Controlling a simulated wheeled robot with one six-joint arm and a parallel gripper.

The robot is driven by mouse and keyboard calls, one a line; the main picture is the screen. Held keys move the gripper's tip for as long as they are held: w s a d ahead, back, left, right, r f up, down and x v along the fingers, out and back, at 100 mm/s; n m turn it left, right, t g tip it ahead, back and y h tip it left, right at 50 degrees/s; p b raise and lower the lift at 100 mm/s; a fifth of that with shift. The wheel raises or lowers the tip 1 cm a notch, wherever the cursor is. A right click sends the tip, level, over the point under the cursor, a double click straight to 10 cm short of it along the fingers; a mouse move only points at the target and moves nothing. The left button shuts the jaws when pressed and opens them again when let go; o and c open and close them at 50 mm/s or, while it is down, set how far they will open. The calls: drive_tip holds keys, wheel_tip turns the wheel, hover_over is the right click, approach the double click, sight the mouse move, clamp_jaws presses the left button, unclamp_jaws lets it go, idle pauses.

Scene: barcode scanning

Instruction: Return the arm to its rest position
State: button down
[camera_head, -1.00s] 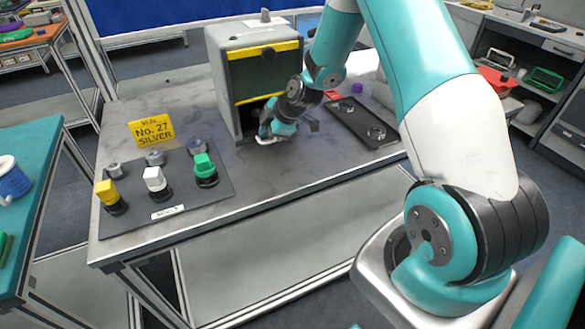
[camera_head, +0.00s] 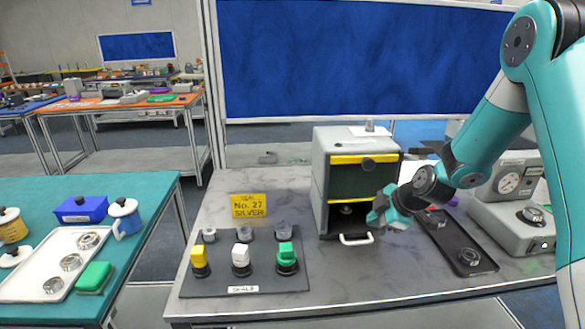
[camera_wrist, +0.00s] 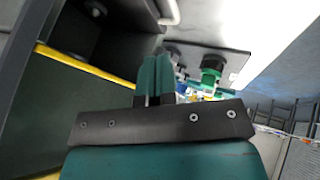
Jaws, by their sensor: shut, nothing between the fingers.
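My gripper (camera_head: 378,216) is in front of the grey box with yellow bands (camera_head: 322,170), just right of the white handle (camera_head: 356,240) at its lower opening. In the wrist view my gripper (camera_wrist: 156,62) points away with its two teal fingers together and nothing between them. My arm (camera_head: 505,110) reaches in from the right, over the table. In the wrist view the box's dark panel and yellow edge fill the left side. Whether the gripper touches the box cannot be told.
A dark mat (camera_head: 240,278) holds yellow, white and green-handled stamps, with a yellow sign (camera_head: 248,206) behind. A black tray (camera_head: 447,242) and a machine with a dial (camera_head: 515,205) stand right. A teal table (camera_head: 150,190) is left. The table front is clear.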

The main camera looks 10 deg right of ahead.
drive_tip(key=s+a+r+m+g+y, duration=0.1)
drive_tip(key=s+a+r+m+g, duration=0.2)
drive_tip(key=s+a+r, duration=1.05)
drive_tip(key=s+a+r+m+g, duration=0.1)
drive_tip(key=s+a+r+m, duration=0.1)
drive_tip(key=s, duration=0.6)
drive_tip(key=s+a+r+m+g, duration=0.1)
drive_tip(key=s+a+m+g, duration=0.1)
drive_tip(key=s, duration=0.6)
drive_tip(key=shift+a+r+m+h, duration=0.3)
drive_tip(key=shift+a+r+m, duration=0.15)
drive_tip(key=shift+a, duration=0.6)
